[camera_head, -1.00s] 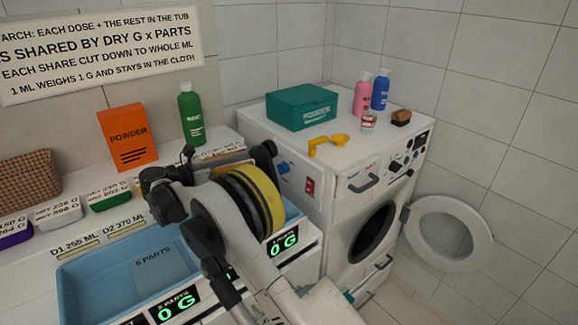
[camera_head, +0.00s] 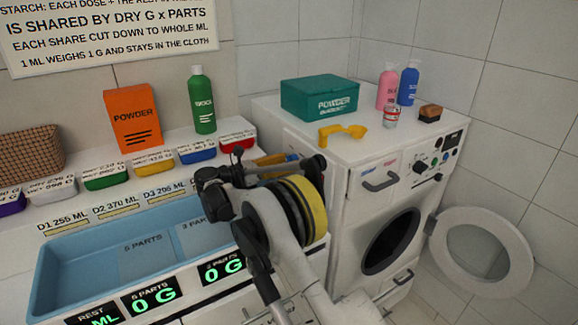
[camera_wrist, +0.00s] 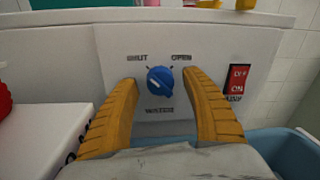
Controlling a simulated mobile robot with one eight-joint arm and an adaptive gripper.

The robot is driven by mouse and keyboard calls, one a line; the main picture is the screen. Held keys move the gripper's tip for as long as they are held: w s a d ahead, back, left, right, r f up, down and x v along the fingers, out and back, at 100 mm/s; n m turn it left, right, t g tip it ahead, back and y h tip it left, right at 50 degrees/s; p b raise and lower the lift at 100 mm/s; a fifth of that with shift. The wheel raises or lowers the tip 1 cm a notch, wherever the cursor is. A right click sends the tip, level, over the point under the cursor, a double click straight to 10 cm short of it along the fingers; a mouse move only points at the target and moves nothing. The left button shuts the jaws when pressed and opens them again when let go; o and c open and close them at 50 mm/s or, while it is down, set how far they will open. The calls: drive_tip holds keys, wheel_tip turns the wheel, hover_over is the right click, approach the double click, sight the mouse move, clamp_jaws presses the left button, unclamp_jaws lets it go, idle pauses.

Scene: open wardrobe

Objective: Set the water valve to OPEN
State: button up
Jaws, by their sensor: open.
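The water valve is a round blue knob (camera_wrist: 161,81) on a pale panel on the washing machine's side, in the wrist view. SHUT is printed at its upper left, OPEN at its upper right, and a word like WATER below. A small pale mark shows near the knob's upper left edge, seemingly toward SHUT, but it is too small to be sure. My gripper (camera_wrist: 160,90) is open, with one yellow finger on each side of the knob and gaps visible between them and it. In the head view my gripper (camera_head: 268,166) is at the machine's side and largely hides the panel.
A blue tub (camera_head: 75,265) lies left of my arm. A yellow scoop (camera_head: 342,132) lies on top.

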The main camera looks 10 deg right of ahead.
drive_tip(key=shift+d, duration=0.1)
drive_tip(key=c, duration=1.2)
drive_tip(key=shift+m, duration=0.3)
drive_tip(key=m+p, duration=0.2)
drive_tip(key=m, duration=0.3)
drive_tip(key=shift+r, duration=0.15)
drive_tip(key=m+p, duration=0.1)
drive_tip(key=m, duration=0.4)
drive_tip(key=shift+m+y, duration=0.3)
drive_tip(key=shift+p, duration=0.3)
